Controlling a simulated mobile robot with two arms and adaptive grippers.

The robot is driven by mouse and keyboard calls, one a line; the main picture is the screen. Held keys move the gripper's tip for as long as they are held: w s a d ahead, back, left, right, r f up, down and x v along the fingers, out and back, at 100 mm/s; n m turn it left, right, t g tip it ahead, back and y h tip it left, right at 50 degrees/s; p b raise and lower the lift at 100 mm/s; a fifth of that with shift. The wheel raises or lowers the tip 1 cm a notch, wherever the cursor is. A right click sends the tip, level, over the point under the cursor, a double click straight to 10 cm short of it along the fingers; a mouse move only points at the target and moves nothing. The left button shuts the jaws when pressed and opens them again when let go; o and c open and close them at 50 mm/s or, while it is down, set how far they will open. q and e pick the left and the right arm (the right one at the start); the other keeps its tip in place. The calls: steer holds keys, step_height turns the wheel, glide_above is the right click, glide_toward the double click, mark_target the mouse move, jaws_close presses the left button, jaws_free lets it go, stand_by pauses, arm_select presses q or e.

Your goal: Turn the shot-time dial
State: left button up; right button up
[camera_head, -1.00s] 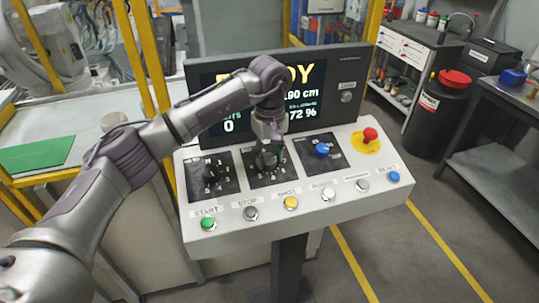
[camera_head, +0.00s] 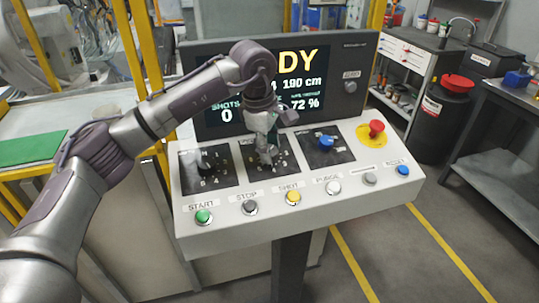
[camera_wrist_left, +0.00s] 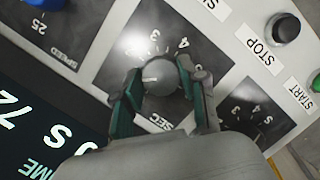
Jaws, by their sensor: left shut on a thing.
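The control console (camera_head: 300,215) has a row of three dials on black plates. The middle dial, a grey knob (camera_wrist_left: 158,74) with a white pointer line, sits on a plate lettered SEC in the left wrist view. My left gripper (camera_head: 268,164) comes down over this dial, which it mostly hides in the head view. In the left wrist view, the fingers of my left gripper (camera_wrist_left: 164,86) are shut on the knob, one on each side. My right gripper is in neither view.
A black dial (camera_head: 207,163) is to the left and a blue dial (camera_head: 326,142) to the right. Several push buttons line the front edge, including a green one (camera_head: 204,216). A red emergency stop (camera_head: 376,127) stands at the right. The screen (camera_head: 310,80) rises behind.

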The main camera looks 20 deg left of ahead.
arm_select(q)
steer(key=n+t+b, duration=0.1)
steer(key=n+b, duration=0.1)
steer(key=n, duration=0.1)
steer(key=shift+f+n+b, duration=0.1)
steer(key=shift+n+b, duration=0.6)
steer(key=shift+n, duration=0.2)
steer(key=o, duration=1.1)
steer(key=shift+o, duration=0.2)
steer(key=shift+r, duration=0.2)
steer(key=v, duration=1.2)
steer(key=shift+s, duration=0.25)
steer(key=shift+a+f, duration=0.15)
steer(key=shift+f, duration=0.05)
